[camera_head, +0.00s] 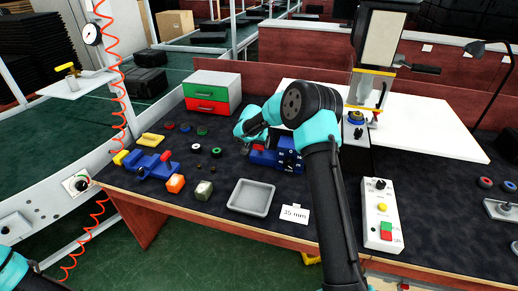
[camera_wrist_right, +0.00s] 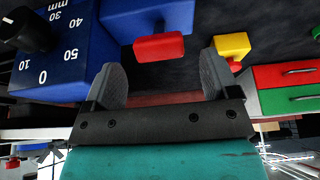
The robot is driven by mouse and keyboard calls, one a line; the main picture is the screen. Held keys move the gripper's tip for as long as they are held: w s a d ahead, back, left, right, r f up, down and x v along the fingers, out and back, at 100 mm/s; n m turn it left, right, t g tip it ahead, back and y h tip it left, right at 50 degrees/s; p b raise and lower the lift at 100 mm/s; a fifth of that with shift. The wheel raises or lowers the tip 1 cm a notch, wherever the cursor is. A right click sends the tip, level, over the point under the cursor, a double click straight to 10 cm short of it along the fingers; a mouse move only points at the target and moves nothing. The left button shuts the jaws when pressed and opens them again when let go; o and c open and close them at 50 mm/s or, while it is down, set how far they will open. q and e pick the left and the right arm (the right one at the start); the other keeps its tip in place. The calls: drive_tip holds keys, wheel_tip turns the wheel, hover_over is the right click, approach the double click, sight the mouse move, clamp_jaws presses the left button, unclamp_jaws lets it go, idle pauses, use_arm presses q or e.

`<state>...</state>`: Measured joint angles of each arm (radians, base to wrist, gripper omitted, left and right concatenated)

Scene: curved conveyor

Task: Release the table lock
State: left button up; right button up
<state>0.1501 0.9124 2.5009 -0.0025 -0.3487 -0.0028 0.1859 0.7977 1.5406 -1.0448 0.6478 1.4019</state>
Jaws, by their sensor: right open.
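A blue unit (camera_head: 290,160) stands mid-table, partly hidden behind my right arm. In the right wrist view the blue unit (camera_wrist_right: 75,65) carries a white mm scale and a black knob (camera_wrist_right: 27,30). A red lever or block (camera_wrist_right: 158,47) sticks out of its blue side part. My right gripper (camera_wrist_right: 160,80) is open and empty, with the red piece ahead between its fingers and apparently apart from them. In the head view the right gripper (camera_head: 258,143) is close to the blue unit, its fingertips hard to see. Which part is the table lock is not marked. My left gripper is out of view.
A yellow block with a red part (camera_wrist_right: 233,48) is beside the right finger. A red and green drawer box (camera_head: 212,93) stands behind. A grey tray (camera_head: 251,211), a "35 mm" card (camera_head: 294,213), a button box (camera_head: 382,215) and another blue fixture (camera_head: 150,164) are around.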

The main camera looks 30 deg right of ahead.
sight(258, 146)
drive_tip(key=x, duration=0.5)
drive_tip(key=shift+f, duration=0.1)
drive_tip(key=shift+c, duration=0.5)
drive_tip(key=c, duration=1.2)
drive_tip(key=shift+a, duration=0.1)
